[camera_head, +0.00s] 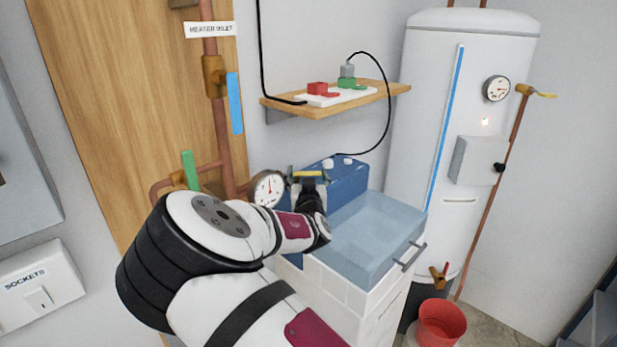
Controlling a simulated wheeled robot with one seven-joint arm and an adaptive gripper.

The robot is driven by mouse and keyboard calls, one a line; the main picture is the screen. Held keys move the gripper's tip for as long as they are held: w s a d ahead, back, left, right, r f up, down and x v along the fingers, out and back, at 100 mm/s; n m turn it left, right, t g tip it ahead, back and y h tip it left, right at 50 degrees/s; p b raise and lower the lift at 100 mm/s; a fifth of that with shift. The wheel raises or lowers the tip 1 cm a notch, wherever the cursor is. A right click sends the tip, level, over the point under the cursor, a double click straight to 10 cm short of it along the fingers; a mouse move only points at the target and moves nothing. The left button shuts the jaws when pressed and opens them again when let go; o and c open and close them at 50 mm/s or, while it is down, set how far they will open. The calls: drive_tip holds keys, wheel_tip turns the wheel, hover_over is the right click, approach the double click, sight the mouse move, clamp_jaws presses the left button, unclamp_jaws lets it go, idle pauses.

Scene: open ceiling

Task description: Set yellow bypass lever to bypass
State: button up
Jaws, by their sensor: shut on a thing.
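The yellow bypass lever (307,173) lies about level in the picture, just right of a round dial gauge (268,188), in front of the blue box. My gripper (308,180) is at the lever and shut on it, seen from behind. The gripper body and wrist hide the lower part of the lever's valve and the pipe around it. No bypass marking can be read.
A blue handle (235,103) and a green handle (190,170) sit on copper pipes at left. A wooden shelf (385,92) hangs above my gripper. A blue-topped cabinet (375,235), white tank (425,100) and red bucket (442,325) stand at right.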

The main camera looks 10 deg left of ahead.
drive_tip(key=shift+h, duration=0.4)
drive_tip(key=o, duration=1.7)
drive_tip(key=shift+r, duration=0.1)
wheel_tip(320, 180, up, 10)
drive_tip(key=shift+f, duration=0.1)
